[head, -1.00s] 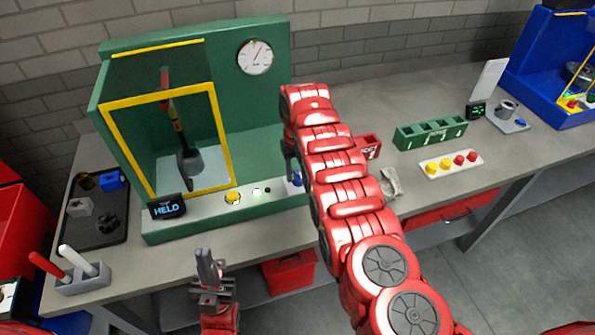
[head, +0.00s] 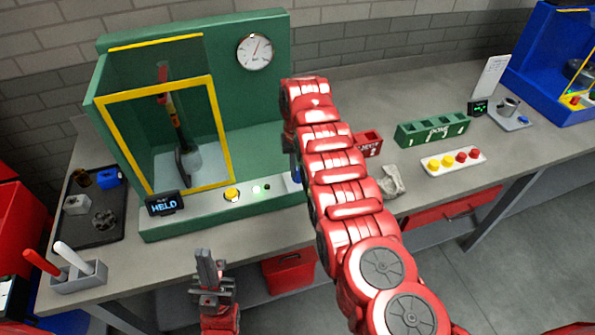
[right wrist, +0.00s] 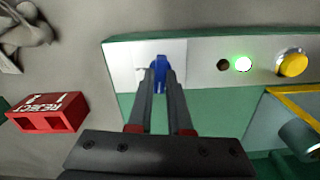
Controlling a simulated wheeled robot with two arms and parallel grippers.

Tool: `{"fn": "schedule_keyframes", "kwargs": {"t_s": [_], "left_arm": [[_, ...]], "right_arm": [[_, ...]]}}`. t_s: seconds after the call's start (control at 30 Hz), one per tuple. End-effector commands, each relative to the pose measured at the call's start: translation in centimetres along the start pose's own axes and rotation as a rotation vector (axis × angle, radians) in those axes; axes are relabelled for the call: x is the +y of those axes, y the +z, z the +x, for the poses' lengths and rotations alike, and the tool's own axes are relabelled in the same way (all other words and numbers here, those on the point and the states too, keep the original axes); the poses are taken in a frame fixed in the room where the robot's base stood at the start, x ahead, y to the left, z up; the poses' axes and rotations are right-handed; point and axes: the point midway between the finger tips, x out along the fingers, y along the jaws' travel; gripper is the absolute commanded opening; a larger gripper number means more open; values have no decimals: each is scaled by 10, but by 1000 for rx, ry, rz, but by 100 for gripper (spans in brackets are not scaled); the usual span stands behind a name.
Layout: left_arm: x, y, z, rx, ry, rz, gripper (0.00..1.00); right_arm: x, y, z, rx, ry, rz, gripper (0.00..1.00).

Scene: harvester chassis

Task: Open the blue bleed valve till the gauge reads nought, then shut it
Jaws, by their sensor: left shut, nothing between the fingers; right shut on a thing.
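The blue bleed valve (right wrist: 160,66) is on the pale front panel of the green rig (head: 262,140). In the right wrist view my right gripper (right wrist: 160,82) is shut on its handle. In the head view my right arm hides most of the valve and that gripper; a sliver of blue (head: 296,170) shows. The round gauge (head: 254,51) is on the rig's back wall, its needle pointing up and slightly right; its figures are too small to read. My left gripper (head: 207,262) is shut and empty in front of the bench.
A display (head: 165,203) reads HELD. A lamp (right wrist: 243,64), lit green, is beside a yellow button (right wrist: 292,63). A red REJECT bin (right wrist: 48,112) is close to my right gripper. A tray (head: 97,238) and a holder (head: 78,277) with red and white handles are left.

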Motion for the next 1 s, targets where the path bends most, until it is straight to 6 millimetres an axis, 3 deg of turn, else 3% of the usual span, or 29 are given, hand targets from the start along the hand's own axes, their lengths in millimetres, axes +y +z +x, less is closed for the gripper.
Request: {"fn": "schedule_keyframes", "kwargs": {"t_s": [0.5, 1.0], "left_arm": [[3, 11, -64, 0, 0, 0, 0], [4, 14, -82, 0, 0, 0, 0]], "right_arm": [[0, -1, 5, 3, -1, 473, 0], [0, 0, 1, 1, -1, 927, 0]]}}
